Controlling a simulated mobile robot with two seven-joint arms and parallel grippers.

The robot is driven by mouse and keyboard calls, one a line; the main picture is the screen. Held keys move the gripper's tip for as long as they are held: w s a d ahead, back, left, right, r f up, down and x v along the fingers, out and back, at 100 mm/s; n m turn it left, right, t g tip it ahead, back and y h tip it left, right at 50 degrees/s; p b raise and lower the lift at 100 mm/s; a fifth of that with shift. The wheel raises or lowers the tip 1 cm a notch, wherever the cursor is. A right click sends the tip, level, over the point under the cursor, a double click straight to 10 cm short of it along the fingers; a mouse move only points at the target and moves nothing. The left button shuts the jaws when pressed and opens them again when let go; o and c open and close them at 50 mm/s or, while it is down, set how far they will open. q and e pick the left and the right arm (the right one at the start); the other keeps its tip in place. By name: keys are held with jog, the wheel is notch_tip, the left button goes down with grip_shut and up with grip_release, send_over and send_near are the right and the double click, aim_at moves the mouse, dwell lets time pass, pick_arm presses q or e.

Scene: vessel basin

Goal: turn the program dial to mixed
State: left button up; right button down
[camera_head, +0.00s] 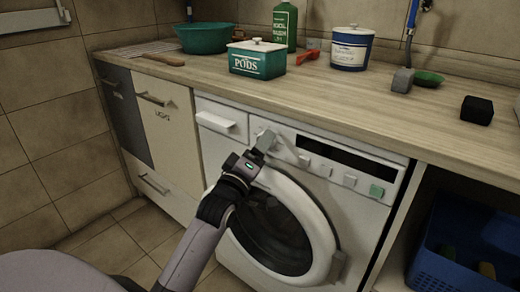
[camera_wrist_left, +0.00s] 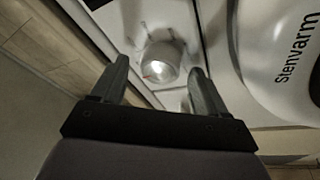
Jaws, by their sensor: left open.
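The washing machine (camera_head: 372,208) stands under the counter, with its control panel along the top front. The program dial (camera_wrist_left: 160,62) is a round, light knob with a small red mark, seen in the left wrist view. My left gripper (camera_head: 266,143) is at the panel's left part, and it hides most of the dial in the head view. In the left wrist view the open fingers of my left gripper (camera_wrist_left: 160,68) are on either side of the dial, with gaps visible. Contact cannot be told, and the program labels are not readable. My right gripper is not in view.
The detergent drawer (camera_head: 221,123) is left of my gripper, and the round door (camera_head: 325,235) is below. A dark display (camera_head: 345,158), small buttons and a green button (camera_head: 377,190) are to the right. A pods box (camera_head: 257,60) stands on the counter above.

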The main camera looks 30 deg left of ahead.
pick_arm(q)
jog(key=shift+w, duration=0.2)
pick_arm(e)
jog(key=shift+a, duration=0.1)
pick_arm(q)
jog(key=c, duration=1.1)
jog(key=shift+o, duration=0.2)
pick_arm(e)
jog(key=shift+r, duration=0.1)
pick_arm(q)
jog(key=shift+m, duration=0.4)
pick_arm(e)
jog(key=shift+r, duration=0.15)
